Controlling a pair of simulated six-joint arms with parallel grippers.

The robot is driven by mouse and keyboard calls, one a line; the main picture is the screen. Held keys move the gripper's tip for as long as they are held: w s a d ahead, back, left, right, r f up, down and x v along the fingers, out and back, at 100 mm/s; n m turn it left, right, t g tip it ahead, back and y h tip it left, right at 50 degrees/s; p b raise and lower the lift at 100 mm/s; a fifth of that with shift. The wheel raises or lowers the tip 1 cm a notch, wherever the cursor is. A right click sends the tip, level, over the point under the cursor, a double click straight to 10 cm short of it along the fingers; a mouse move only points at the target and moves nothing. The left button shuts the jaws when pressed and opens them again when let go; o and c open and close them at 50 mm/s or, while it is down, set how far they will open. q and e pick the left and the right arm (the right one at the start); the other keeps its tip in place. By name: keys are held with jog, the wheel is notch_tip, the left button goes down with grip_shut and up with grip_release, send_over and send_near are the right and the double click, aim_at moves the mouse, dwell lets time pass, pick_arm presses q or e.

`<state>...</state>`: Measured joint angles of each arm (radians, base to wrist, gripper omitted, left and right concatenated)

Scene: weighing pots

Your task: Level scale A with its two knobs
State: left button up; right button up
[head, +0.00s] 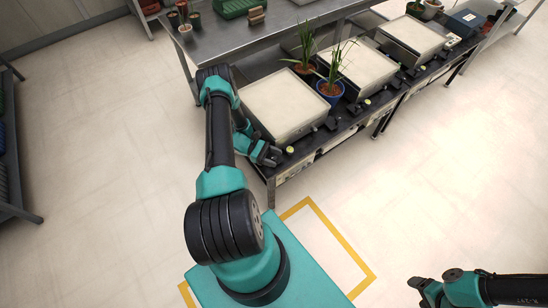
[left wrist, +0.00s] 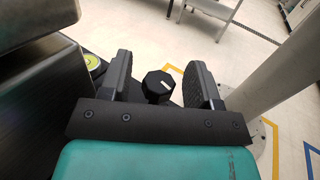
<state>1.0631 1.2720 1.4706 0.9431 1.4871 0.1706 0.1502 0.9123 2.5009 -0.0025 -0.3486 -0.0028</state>
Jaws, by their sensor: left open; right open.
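The nearest scale (head: 282,103), with a pale top and metal sides, stands at the left end of the low bench. Its label is not readable, so I cannot tell its letter. My left gripper (head: 270,156) is at its front corner. In the left wrist view, the open left gripper (left wrist: 159,72) has a black faceted knob (left wrist: 157,84) with a white mark between its fingers, with gaps on both sides. A round yellow-green bubble level (left wrist: 94,63) sits left of the fingers; its bubble is unclear. My right gripper (head: 420,287) is open and empty over the floor at lower right.
Two more scales (head: 357,68) (head: 412,36) stand along the bench. A blue pot (head: 330,89) and a terracotta pot (head: 305,69) with leafy plants stand between the first two. A grey table (head: 245,40) is behind. The floor in front is clear.

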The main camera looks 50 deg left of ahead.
pick_arm(q)
jog(key=shift+a, duration=0.1)
jog(key=v, duration=1.7)
jog(key=shift+s+a, duration=0.1)
jog(key=shift+c, duration=0.2)
jog(key=shift+c, duration=0.8)
jog(key=shift+s+d+f+t, duration=0.15)
jog(key=shift+s+d+t, duration=0.1)
jog(key=shift+d+t, duration=0.1)
jog(key=shift+c, duration=0.4)
jog(key=s+d+n+t+y, duration=0.3)
jog(key=d+n+t+y, duration=0.1)
jog(key=d+n+y, duration=0.2)
jog(key=s+d+n+t+y, duration=0.4)
jog(key=d+n+t+y, duration=0.1)
jog(key=d+y, duration=0.3)
jog(key=shift+n+y, duration=0.5)
jog(key=shift+y, duration=0.2)
jog(key=shift+w, duration=0.1)
